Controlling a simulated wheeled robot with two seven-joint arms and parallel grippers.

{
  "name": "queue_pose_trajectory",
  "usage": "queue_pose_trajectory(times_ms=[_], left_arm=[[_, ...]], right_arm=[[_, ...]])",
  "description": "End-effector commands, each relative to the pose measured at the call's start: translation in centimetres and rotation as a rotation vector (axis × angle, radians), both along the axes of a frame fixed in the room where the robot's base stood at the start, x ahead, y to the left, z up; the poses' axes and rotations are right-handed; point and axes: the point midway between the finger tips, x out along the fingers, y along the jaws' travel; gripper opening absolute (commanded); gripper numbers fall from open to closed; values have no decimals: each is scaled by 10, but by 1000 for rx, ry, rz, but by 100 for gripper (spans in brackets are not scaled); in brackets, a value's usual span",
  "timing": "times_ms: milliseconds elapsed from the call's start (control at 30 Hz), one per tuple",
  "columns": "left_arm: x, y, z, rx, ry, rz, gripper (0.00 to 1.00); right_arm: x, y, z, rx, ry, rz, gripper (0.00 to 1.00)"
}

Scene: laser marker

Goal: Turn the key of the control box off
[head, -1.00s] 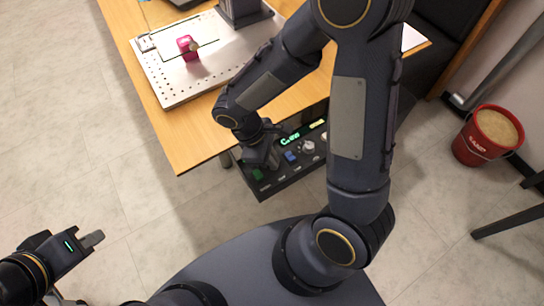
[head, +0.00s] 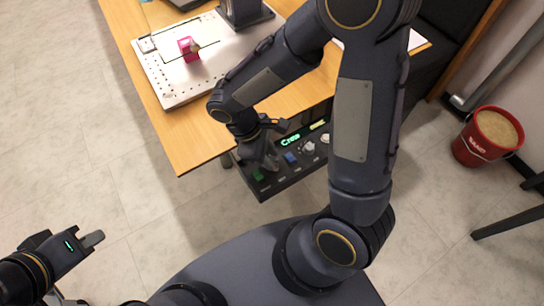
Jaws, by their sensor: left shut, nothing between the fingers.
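The black control box (head: 284,181) sits below the table's front edge. Its face shows a green display, a green button (head: 258,175), a blue button (head: 290,158) and pale round knobs (head: 308,147). I cannot make out the key; my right gripper may be covering it. My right gripper (head: 268,165) is at the left part of the box face, next to the green button. Its fingers are too small and dark to tell whether they are open or shut. My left gripper (head: 97,239) is shut and empty over the floor at the lower left, far from the box.
The wooden table (head: 190,140) carries a perforated metal plate (head: 170,90) with a small pink object (head: 188,48) and a dark column on it. A red sand bucket (head: 487,137) stands on the floor at the right. The floor at the left is clear.

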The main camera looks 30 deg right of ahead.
Motion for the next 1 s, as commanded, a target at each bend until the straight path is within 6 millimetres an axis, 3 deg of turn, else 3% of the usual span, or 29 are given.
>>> queue_pose_trajectory(times_ms=[100, 333, 1000], left_arm=[[0, 0, 7, 0, 0, 0, 0], [0, 0, 11, 0, 0, 0, 0], [0, 0, 12, 0, 0, 0, 0]], right_arm=[[7, 7, 23, 2, -5, 0, 28], [13, 15, 48, 0, -1, 1, 28], [13, 15, 54, 5, -3, -7, 28]])
